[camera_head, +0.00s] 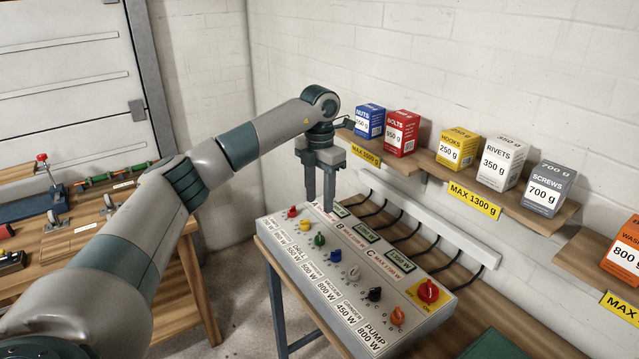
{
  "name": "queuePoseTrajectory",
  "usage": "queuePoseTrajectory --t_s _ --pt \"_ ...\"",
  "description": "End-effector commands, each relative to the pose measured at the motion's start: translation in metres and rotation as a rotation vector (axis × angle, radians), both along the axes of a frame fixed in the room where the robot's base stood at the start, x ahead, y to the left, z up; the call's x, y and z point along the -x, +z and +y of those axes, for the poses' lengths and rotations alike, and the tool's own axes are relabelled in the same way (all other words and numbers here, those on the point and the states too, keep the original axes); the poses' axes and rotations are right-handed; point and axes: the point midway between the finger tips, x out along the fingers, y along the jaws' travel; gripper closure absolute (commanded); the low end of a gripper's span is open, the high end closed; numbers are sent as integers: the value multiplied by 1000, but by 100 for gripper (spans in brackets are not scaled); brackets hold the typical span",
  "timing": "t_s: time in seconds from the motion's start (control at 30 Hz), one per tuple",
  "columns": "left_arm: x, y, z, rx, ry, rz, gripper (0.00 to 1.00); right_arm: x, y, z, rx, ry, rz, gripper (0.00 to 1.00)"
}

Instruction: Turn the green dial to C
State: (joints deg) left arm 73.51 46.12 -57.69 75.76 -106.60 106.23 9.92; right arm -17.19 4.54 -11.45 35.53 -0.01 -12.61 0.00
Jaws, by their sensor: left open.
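The green dial (319,240) sits on the sloped face of a grey control panel (420,318), third in a row of coloured dials. A red dial (292,212) and a yellow dial (305,226) are on its far left side, and a blue dial (335,256) is on its near right side. Which letter the green dial points to is too small to tell. My left gripper (320,203) is open and empty, fingers pointing down above the panel's far left end, apart from the green dial. My right gripper is not in view.
A white dial (353,273), a black dial (374,294) and an orange dial (397,315) continue the row. A red switch (428,291) sits at the right. Shelves with labelled boxes (401,133) hang behind. A workbench (160,262) with tools stands left.

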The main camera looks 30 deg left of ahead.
Motion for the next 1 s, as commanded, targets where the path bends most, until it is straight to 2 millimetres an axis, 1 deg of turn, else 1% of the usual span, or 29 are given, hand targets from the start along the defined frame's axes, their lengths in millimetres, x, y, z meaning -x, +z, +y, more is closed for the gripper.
queuePoseTrajectory --t_s 0.03,0.2,0.4,0.57,1.0 --pt "-1 9 0 -1 0 -4 59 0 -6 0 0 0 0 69" --pt "-1 36 0 0 0 -3 59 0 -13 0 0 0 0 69" --pt "0 54 0 -1 1 0 59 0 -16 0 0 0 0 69" --pt "0 57 0 -1 1 1 59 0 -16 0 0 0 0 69" --pt "0 56 0 -1 0 1 59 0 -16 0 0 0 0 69"
